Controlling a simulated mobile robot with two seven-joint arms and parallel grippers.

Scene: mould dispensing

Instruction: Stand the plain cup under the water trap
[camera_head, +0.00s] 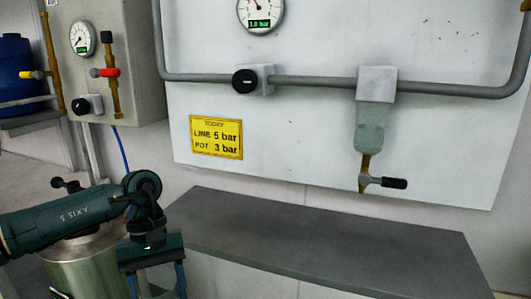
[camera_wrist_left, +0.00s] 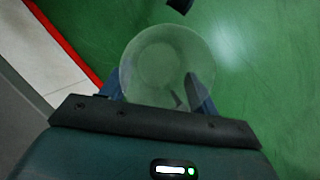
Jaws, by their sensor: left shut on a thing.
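The water trap (camera_head: 372,128) is a grey-green bowl under a pale block on the white panel, at the right of the head view. A drain valve with a black handle (camera_head: 392,183) hangs below it. My left gripper (camera_head: 155,284) is low at the left of the head view, left of the trap and beside the grey bench. In the left wrist view, my left gripper (camera_wrist_left: 155,90) is shut on a clear, round cup (camera_wrist_left: 160,55), seen along its axis. I cannot make out the cup in the head view. My right gripper is not in view.
The grey bench top (camera_head: 320,245) below the trap is clear. A pipe (camera_head: 310,80) with a black-knobbed valve and a gauge (camera_head: 260,14) runs across the panel. A yellow sign (camera_head: 216,137) is on it. A metal pot (camera_head: 85,265) stands behind my left arm.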

